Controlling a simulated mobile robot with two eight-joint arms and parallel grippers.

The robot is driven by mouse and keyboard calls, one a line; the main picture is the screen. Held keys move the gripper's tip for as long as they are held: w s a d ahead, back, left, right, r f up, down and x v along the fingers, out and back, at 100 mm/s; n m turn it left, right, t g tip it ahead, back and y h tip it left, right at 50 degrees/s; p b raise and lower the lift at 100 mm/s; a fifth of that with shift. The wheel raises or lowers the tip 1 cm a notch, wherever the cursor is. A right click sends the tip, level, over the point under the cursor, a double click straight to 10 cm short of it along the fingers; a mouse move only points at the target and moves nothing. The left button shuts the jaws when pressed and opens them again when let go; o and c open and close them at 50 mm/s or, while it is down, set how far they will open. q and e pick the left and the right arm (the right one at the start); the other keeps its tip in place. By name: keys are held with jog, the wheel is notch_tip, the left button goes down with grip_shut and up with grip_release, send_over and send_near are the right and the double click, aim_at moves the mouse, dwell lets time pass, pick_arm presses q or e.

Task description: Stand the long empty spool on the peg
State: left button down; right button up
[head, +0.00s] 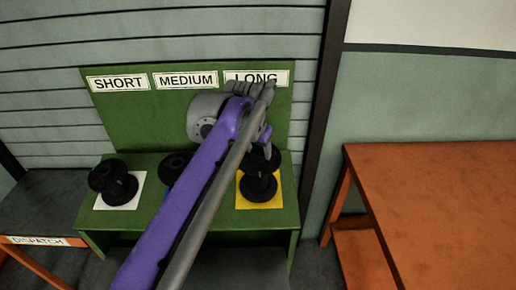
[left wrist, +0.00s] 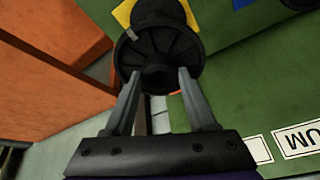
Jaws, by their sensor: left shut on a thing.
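The long spool (head: 259,187) is black with a wide flange at each end. It is upright over the yellow square (head: 281,194) below the LONG sign (head: 257,78). My left gripper (head: 267,152) comes down from above and is shut on the spool's upper end. In the left wrist view the spool (left wrist: 157,48) sits between the two fingertips (left wrist: 157,76), and its far flange overlaps the yellow patch (left wrist: 123,13). The peg is hidden, so I cannot tell whether the spool is around it or fully seated. My right gripper is not in view.
A black spool (head: 119,186) stands on a white square under SHORT. Another (head: 175,165) stands under MEDIUM, partly behind my left arm. The green stand (head: 230,215) holds them. A dark DISPATCH table (head: 45,205) is at left, an orange table (head: 440,195) at right.

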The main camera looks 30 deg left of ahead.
pick_arm(q)
jog(key=shift+w+f, duration=0.1)
jog(key=shift+f, duration=0.45)
jog(key=shift+c, duration=0.7)
grip_release()
jog(key=v, duration=1.1)
jog(key=shift+p, duration=0.4)
jog(key=shift+f, duration=0.1)
